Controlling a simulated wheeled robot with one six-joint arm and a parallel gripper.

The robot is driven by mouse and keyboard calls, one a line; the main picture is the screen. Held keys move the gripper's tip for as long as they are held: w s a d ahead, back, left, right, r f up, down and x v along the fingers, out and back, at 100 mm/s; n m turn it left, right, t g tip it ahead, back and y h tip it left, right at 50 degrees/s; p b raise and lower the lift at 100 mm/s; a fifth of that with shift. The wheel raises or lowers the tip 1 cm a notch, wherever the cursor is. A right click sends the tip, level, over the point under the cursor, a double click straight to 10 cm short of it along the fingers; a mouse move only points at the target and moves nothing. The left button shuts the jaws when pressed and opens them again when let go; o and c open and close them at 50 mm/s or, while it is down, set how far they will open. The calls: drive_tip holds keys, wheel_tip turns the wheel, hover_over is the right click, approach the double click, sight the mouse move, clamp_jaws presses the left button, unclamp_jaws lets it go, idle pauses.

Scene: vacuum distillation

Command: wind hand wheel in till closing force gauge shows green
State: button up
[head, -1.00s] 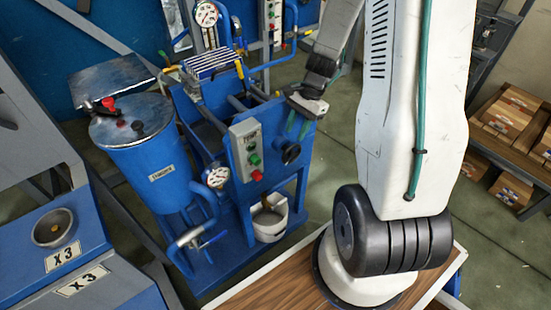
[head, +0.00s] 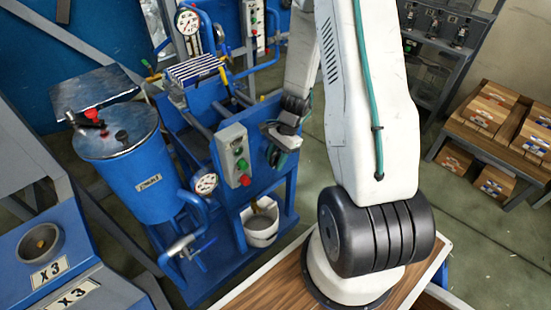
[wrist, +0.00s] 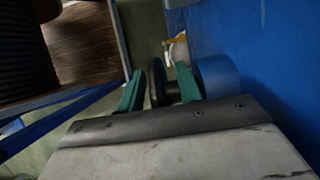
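The dark hand wheel (wrist: 158,80) shows edge-on in the wrist view, on a short shaft from a blue round boss (wrist: 217,77). My gripper (wrist: 159,88) has its green fingers apart, one on each side of the wheel rim. A gap shows beside the left finger; contact is not visible. In the head view my gripper (head: 278,152) is at the blue press panel and hides the wheel. A round white gauge (head: 205,184) sits low by the blue tank, and another gauge (head: 188,22) stands at the top. Neither reading is legible, and I cannot tell which is the closing force gauge.
A grey control box (head: 233,155) with green and red buttons is just left of my gripper. A white bucket (head: 261,225) stands below. The blue tank (head: 137,170) is at left. A shelf with boxes (head: 490,107) is at right.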

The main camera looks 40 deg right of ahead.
clamp_jaws()
drive_tip(key=shift+r+y, duration=0.1)
drive_tip(key=shift+y, duration=0.7)
unclamp_jaws()
drive_tip(key=shift+v, duration=3.95)
